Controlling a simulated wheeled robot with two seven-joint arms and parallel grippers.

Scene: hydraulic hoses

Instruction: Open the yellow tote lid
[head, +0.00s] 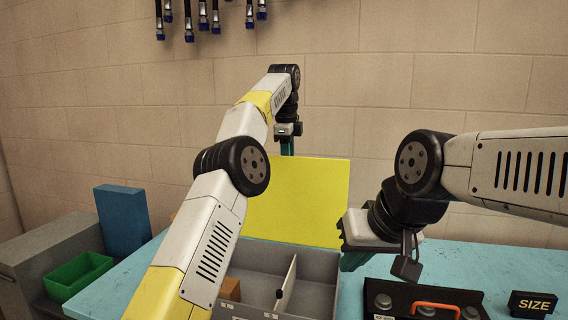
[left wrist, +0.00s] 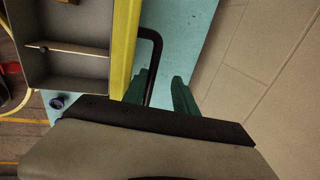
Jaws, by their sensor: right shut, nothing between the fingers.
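The yellow tote lid (head: 310,195) stands upright at the back of the grey tote (head: 312,265), which is open and shows its compartments. In the left wrist view the lid (left wrist: 123,50) is seen nearly edge-on, with a dark bent handle (left wrist: 155,60) on its outer side. My left gripper (head: 287,147) is behind the lid's top edge. In its wrist view the teal fingers (left wrist: 160,85) are apart, with the handle between or just beside them; contact is unclear. My right gripper (head: 352,262) is shut and empty, beside the tote's right side.
A brown block (head: 230,289) and a thin pale divider (head: 287,280) are in the tote. A black case with an orange handle (head: 435,306) and a SIZE sign (head: 532,305) are at right. A green bin (head: 78,275) and blue box (head: 123,222) are at left. The wall is close behind.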

